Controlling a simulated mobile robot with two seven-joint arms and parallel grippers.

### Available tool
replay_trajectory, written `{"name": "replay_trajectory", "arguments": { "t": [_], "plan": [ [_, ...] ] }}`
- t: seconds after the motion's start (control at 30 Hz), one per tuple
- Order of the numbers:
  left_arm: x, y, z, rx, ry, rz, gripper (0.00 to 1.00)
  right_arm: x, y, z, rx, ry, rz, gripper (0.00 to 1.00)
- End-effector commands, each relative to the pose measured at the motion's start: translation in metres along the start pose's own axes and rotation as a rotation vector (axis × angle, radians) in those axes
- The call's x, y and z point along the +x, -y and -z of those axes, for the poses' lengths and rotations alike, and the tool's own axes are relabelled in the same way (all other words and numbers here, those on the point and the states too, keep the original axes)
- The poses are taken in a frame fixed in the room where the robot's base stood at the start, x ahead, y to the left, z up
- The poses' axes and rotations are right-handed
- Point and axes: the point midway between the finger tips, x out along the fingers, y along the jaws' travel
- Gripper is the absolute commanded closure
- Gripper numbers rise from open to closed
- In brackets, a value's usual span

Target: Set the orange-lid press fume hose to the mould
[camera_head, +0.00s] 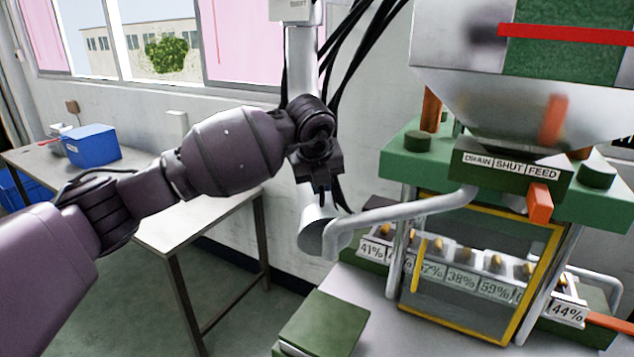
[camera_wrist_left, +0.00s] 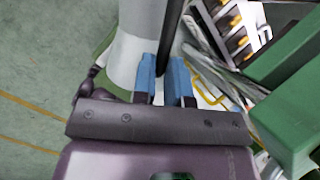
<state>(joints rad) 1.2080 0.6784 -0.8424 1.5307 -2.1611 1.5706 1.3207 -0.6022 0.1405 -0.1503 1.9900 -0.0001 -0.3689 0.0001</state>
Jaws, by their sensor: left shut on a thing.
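The fume hose shows in the head view as a silver pipe (camera_head: 301,62) coming down from above, with a grey nozzle (camera_head: 313,234) low beside the press. My left gripper (camera_head: 323,188) is at the hose, left of the press. In the left wrist view its blue fingertips (camera_wrist_left: 167,82) are shut on a thin dark rod (camera_wrist_left: 171,35) beside a wide pale grey pipe (camera_wrist_left: 140,48). The green press (camera_head: 400,158) has a yellow-framed guard (camera_head: 476,205); I cannot make out the mould clearly behind it. No orange lid is clearly visible. My right gripper is not in view.
A bent grey bar (camera_head: 415,209) reaches from the press towards the nozzle. A row of percentage labels (camera_head: 461,279) runs across the press. A green block (camera_head: 323,325) stands at the front. A side table (camera_head: 195,222) with a blue bin (camera_head: 91,146) is at left.

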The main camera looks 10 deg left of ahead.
Motion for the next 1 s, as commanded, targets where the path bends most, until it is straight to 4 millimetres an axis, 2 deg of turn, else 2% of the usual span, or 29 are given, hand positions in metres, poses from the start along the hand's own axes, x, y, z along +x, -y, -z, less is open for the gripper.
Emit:
{"name": "replay_trajectory", "arguments": {
  "t": [0.1, 0.13, 0.3, 0.67, 0.77, 1.0],
  "plan": [
    [-0.002, 0.003, -0.001, -0.002, 0.003, 0.011, 1.00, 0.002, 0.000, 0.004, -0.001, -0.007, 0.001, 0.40],
    [-0.002, 0.003, -0.001, -0.002, 0.003, 0.011, 0.85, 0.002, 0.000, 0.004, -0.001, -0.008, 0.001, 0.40],
    [-0.002, 0.003, 0.000, -0.001, 0.002, 0.009, 0.62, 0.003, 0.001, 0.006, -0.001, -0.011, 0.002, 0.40],
    [-0.006, 0.002, 0.000, 0.000, 0.001, 0.006, 0.62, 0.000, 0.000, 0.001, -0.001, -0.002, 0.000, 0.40],
    [-0.018, 0.001, -0.001, 0.000, 0.002, 0.006, 0.62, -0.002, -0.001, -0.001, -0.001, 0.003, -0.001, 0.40],
    [-0.061, 0.001, -0.001, 0.001, 0.005, 0.008, 0.62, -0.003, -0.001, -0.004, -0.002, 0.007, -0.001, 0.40]
  ]
}}
